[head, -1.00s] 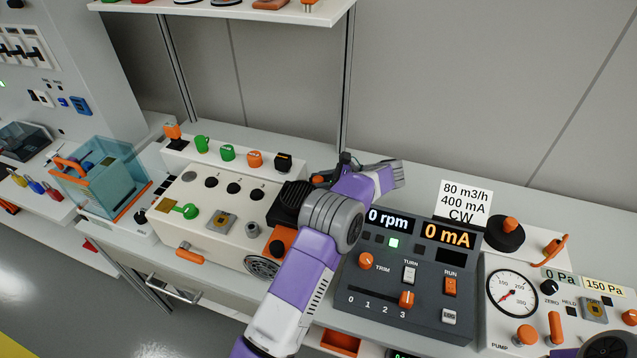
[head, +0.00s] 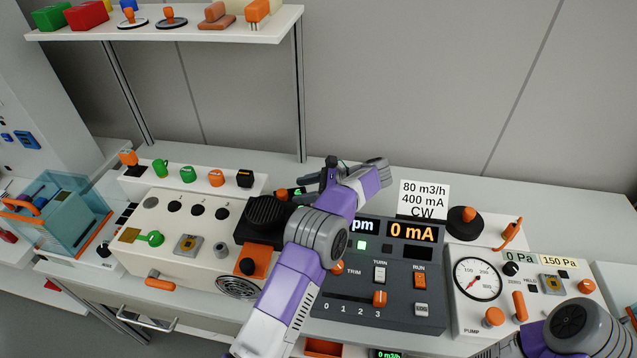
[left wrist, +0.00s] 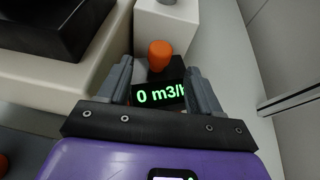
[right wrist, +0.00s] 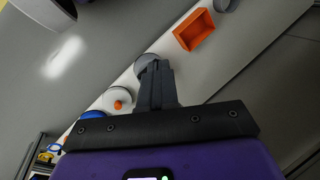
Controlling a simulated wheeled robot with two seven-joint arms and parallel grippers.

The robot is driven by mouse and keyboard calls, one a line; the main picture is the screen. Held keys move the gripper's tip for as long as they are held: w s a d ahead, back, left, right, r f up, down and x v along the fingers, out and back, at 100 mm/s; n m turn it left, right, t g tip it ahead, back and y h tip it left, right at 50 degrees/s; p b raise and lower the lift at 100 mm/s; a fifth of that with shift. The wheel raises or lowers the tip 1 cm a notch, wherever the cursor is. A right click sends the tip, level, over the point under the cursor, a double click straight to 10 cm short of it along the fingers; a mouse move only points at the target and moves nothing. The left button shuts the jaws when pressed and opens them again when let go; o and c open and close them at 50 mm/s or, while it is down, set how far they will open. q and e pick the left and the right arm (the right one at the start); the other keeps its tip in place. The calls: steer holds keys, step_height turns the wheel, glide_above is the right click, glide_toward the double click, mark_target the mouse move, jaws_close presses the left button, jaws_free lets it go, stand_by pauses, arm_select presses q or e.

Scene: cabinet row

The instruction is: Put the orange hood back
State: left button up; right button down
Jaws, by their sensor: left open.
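I cannot tell for certain which orange part is the hood. A black block with a green "0 m3/h" display (left wrist: 160,95) and an upright orange knob (left wrist: 159,54) shows in the left wrist view. An orange part also shows by my left gripper in the head view (head: 281,194). My left gripper (head: 316,184) is open behind the cream machine, its fingers either side of the display block. An orange piece with a dark knob (head: 252,265) sits on the machine's front. My right gripper (right wrist: 158,70) looks shut and empty; its fingers are outside the head view.
The cream machine (head: 165,222) carries a black vented block (head: 266,216). The dark control panel (head: 345,290) and pump unit (head: 490,300) stand to the right. An orange open box (right wrist: 195,28) lies on a lower ledge. A shelf (head: 200,32) overhangs the back left.

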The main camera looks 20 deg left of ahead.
arm_select(q)
steer(key=shift+p+v, duration=0.55)
steer(key=shift+v, duration=1.95)
steer(key=shift+r, duration=0.15)
